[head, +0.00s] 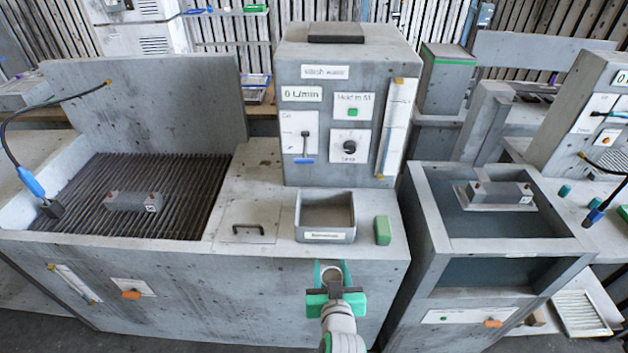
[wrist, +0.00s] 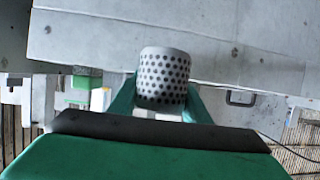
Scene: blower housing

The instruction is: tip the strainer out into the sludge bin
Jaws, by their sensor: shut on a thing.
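My gripper (head: 332,277) is in front of the wash bench, near its front edge, with its green fingers shut on the strainer (head: 331,271). In the wrist view the strainer (wrist: 163,77) is a short pale cylinder with dark holes, held between the two fingers (wrist: 160,100). Its contents cannot be made out. A grey open-topped box (head: 326,236) with a small label stands on the bench top just beyond my gripper. It may be the sludge bin, but I cannot read the label. The strainer is in front of this box, not over it.
A control box (head: 346,105) stands behind the grey box. A green block (head: 382,230) is to its right, a hatch with a dark handle (head: 248,229) to its left. A grated basin (head: 150,195) lies far left; a second station (head: 500,240) stands right across a narrow gap.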

